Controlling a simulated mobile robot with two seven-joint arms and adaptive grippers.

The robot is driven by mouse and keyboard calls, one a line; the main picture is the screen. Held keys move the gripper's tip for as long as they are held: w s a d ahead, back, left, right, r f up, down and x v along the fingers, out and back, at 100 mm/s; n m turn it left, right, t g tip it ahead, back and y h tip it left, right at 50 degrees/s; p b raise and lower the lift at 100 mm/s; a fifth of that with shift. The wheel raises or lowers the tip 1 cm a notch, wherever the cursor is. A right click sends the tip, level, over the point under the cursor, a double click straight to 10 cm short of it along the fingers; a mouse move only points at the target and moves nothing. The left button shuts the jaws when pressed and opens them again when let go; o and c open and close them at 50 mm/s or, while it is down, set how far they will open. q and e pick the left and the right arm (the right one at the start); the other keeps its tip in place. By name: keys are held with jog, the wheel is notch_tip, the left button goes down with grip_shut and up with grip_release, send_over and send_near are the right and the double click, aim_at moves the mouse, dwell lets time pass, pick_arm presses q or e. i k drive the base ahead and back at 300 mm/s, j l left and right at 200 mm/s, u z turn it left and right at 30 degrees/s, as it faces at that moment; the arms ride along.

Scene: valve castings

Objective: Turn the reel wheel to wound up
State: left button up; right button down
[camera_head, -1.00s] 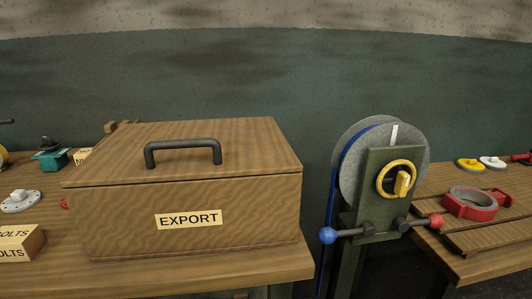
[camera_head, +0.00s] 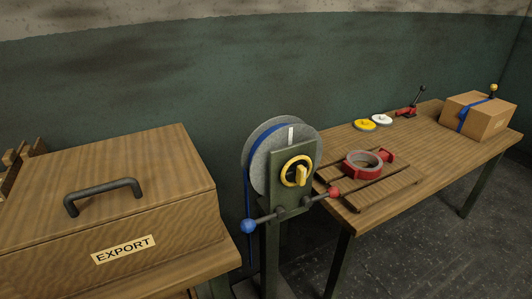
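The reel (camera_head: 258,160) stands on a dark green post between two benches. It has grey round side plates with blue strap wound between them, and a blue strap end hangs down at its left. A yellow wheel with a grip (camera_head: 297,171) sits on the front plate of the reel stand. A white mark (camera_head: 291,135) shows at the top of the reel disc. Below the wheel, a lever with a blue ball (camera_head: 248,226) points left and one with a red ball (camera_head: 334,193) points right. Neither of my grippers is in view.
A wooden EXPORT box (camera_head: 110,205) with a black handle stands on the left bench. The right bench (camera_head: 430,155) holds a red clamp ring (camera_head: 365,163) on slats, yellow and white discs (camera_head: 382,119), a red lever tool (camera_head: 407,111) and a strapped carton (camera_head: 478,116). Floor is clear in front right.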

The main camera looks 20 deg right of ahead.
aim_at(301, 173)
jog(key=l+u, duration=0.1)
jog(key=l, duration=0.8)
jog(key=i+l, duration=0.1)
jog(key=l, duration=0.85)
jog(key=i+u, duration=0.05)
